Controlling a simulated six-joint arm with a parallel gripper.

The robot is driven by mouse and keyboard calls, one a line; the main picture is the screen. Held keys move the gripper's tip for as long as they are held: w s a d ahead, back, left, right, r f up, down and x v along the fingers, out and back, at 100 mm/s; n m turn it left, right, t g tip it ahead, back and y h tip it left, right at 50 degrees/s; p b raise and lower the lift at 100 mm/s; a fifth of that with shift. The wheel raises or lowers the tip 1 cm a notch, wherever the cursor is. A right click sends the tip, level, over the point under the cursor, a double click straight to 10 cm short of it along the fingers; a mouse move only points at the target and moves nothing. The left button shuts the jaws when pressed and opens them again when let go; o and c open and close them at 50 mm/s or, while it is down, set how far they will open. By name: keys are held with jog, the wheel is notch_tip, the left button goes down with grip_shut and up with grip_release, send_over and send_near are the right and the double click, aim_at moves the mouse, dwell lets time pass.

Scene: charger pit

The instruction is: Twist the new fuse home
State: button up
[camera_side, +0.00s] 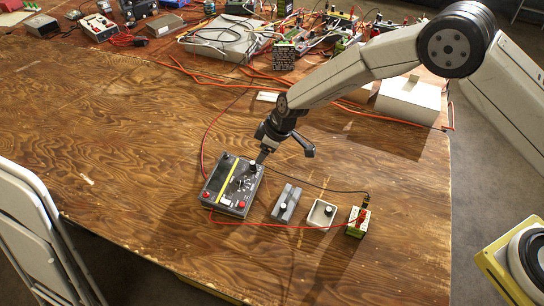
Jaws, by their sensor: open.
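A dark grey charger box (222,196) with a yellow stripe, a dial and red and black terminals sits on the wooden table. My gripper (262,157) is open, pointing down at the box's far right corner. A small black knob-like cap (253,168) stands there just under the fingertips; I cannot tell whether the fingers touch it or whether it holds the fuse. A grey block (290,194) with a dark round piece on it lies right of the box. A pale square tray (314,220) beside it holds a small dark piece. No fuse can be clearly made out.
Electronics and tangled cables fill the table's back. A white folding chair (35,230) stands at left. The front table is clear.

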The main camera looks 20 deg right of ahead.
aim_at(254, 164)
jog(key=shift+x, duration=3.55)
grip_shut()
jog(key=shift+m, duration=0.4)
jog(key=shift+m+t+h, duration=0.3)
jog(key=shift+m, duration=0.4)
jog(key=c, duration=0.9)
grip_release()
jog(key=shift+a+m+t+h, duration=0.1)
jog(key=shift+m+t+h, duration=0.2)
jog(key=shift+m, duration=0.9)
jog(key=shift+o, duration=0.2)
jog(key=shift+s+a+m+h, duration=0.15)
jog(key=shift+m+h, duration=0.45)
jog(key=shift+m, duration=1)
